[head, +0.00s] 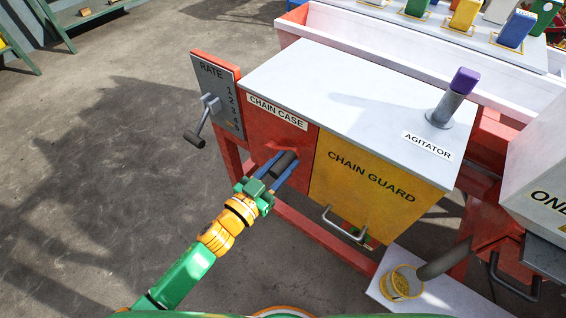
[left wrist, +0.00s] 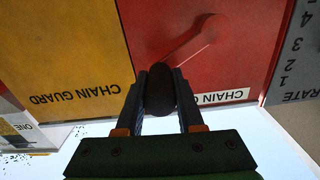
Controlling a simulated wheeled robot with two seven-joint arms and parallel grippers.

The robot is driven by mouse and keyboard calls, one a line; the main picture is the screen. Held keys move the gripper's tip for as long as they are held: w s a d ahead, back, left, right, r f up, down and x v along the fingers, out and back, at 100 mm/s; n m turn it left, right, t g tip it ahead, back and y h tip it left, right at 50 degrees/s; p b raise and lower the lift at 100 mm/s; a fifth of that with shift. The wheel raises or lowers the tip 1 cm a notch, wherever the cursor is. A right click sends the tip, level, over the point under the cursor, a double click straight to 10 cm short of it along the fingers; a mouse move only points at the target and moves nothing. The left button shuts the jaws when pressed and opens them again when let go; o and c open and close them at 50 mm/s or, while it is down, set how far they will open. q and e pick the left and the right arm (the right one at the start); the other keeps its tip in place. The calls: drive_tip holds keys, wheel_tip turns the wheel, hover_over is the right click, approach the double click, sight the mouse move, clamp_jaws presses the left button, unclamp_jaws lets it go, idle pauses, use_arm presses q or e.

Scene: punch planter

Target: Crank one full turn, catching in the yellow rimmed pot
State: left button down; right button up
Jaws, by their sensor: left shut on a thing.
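My left gripper (head: 280,172) is shut on the dark crank handle (head: 287,162) in front of the red chain case (head: 262,120). In the left wrist view the handle (left wrist: 160,88) sits between the two fingers, and the red crank arm (left wrist: 188,44) runs from it to a hub on the red panel. The yellow rimmed pot (head: 419,275) stands on a white board at the lower right, with yellowish material showing inside. A grey spout (head: 444,262) ends right beside and above the pot's rim. My right gripper is not in view.
The yellow chain guard (head: 365,190), with a metal handle (head: 345,225), is right of the crank. The rate lever (head: 203,122) sticks out at the left. A purple-topped agitator (head: 452,98) stands on the white top. Open floor lies left.

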use_arm(q)
drive_tip(key=shift+w+a+r+n+p, duration=0.1)
drive_tip(key=shift+a+r+n+p, duration=0.05)
drive_tip(key=shift+r+n+p, duration=0.3)
drive_tip(key=shift+w+a+r+n+p, duration=0.1)
drive_tip(key=shift+r+n+p, duration=0.15)
drive_tip(key=shift+p, duration=0.3)
drive_tip(key=w+a+r+n+p, duration=0.3)
drive_tip(key=a+n, duration=0.2)
drive_tip(key=n, duration=0.4)
drive_tip(key=shift+w+p, duration=0.35)
drive_tip(key=shift+p, duration=0.05)
drive_tip(key=shift+w+a, duration=0.1)
drive_tip(key=shift+a, duration=0.1)
drive_tip(key=c, duration=0.9)
unclamp_jaws()
drive_tip(key=o, duration=0.4)
drive_tip(key=shift+a+f, duration=0.1)
